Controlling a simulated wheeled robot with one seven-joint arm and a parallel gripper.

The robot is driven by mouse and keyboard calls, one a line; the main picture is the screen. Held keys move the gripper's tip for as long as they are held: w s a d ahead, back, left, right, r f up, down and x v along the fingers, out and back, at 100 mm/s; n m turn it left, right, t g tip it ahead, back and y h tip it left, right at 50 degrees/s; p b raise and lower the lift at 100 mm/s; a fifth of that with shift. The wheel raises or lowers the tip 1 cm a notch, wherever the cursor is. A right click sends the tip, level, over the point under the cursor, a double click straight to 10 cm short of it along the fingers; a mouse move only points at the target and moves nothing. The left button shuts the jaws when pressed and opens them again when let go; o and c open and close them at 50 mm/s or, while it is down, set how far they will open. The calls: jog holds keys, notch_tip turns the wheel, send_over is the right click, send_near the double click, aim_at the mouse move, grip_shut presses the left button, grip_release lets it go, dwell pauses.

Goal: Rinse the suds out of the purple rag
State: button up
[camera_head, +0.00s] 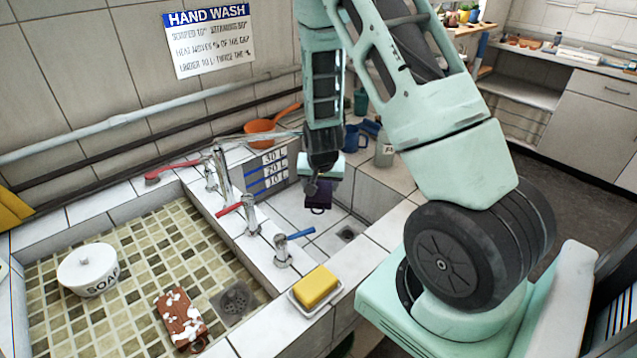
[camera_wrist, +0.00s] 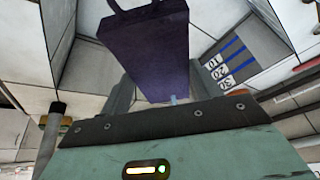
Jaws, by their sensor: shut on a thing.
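The purple rag (camera_head: 319,196) hangs from my gripper (camera_head: 320,178) over the white-tiled right basin (camera_head: 318,233). In the wrist view the rag (camera_wrist: 150,48) is a dark purple piece with a loop at its far end. It sits between the fingers of my gripper (camera_wrist: 158,92), which is shut on it. No white suds show on the face I see; its other side is hidden. A red-handled tap (camera_head: 250,215) and a blue-handled tap (camera_head: 283,250) stand on the ledge between the basins. I cannot tell whether water runs.
A brown rag with white patches (camera_head: 180,318) and a white SOAP pot (camera_head: 88,268) are in the left basin (camera_head: 140,255). A yellow block (camera_head: 316,286) lies on a dish on the ledge. An orange pan (camera_head: 262,133) and a blue mug (camera_head: 352,138) stand behind the right basin.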

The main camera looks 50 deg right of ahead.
aim_at(321, 198)
jog(key=shift+s+a, duration=1.65)
jog(key=shift+s, duration=0.3)
jog(key=shift+s+a+r+p, duration=0.45)
jog(key=shift+s+a+r, duration=0.2)
jog(key=shift+r, duration=0.1)
jog(key=shift+s+a+r+p, duration=0.4)
jog(key=shift+s+a+r, duration=0.15)
jog(key=shift+s+r, duration=0.15)
jog(key=s+a+r+p, duration=0.1)
jog(key=p, duration=0.2)
jog(key=shift+r+p, duration=0.1)
jog(key=shift+p, duration=0.2)
